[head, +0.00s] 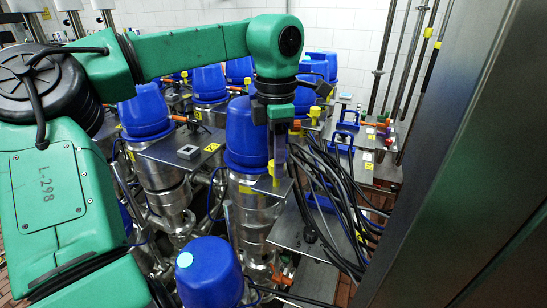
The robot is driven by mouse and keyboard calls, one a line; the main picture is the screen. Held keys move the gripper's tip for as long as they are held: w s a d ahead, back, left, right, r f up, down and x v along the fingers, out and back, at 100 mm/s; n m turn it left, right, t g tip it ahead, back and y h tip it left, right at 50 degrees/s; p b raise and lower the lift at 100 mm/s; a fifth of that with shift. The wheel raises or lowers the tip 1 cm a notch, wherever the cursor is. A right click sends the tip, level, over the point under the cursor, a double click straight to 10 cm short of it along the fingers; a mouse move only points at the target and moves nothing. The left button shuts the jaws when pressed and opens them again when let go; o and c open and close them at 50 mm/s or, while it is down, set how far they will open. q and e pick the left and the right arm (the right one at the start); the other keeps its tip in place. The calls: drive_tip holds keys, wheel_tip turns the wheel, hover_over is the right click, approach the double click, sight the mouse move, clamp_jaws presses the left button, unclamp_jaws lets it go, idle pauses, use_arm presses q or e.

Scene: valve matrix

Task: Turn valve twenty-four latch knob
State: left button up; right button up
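My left gripper (277,160) hangs pointing down at the end of my green arm, in front of a tall blue-capped valve (245,135) near the middle. Its narrow fingers are seen edge-on, so I cannot tell if they are open or shut. A small yellow part (270,167) shows right at the fingers; whether they touch it is unclear. Orange knobs sit on several valves, one on the valve (145,112) to the left. No tag reads clearly as twenty-four, so I cannot single out its latch knob. My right gripper is not in view.
Several blue-capped valves stand close together, with one cap (209,272) low in front. Black cables (335,195) run down right of my gripper. A grey metal panel (455,160) fills the right side. A white tiled wall (345,30) is behind.

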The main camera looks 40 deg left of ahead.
use_arm(q)
drive_tip(key=o, duration=0.3)
drive_tip(key=shift+w+f, duration=0.1)
drive_tip(key=shift+w+d, duration=0.15)
drive_tip(key=shift+w, duration=0.05)
wheel_tip(320, 180, up, 15)
drive_tip(key=shift+f, duration=0.2)
drive_tip(key=shift+f, duration=0.1)
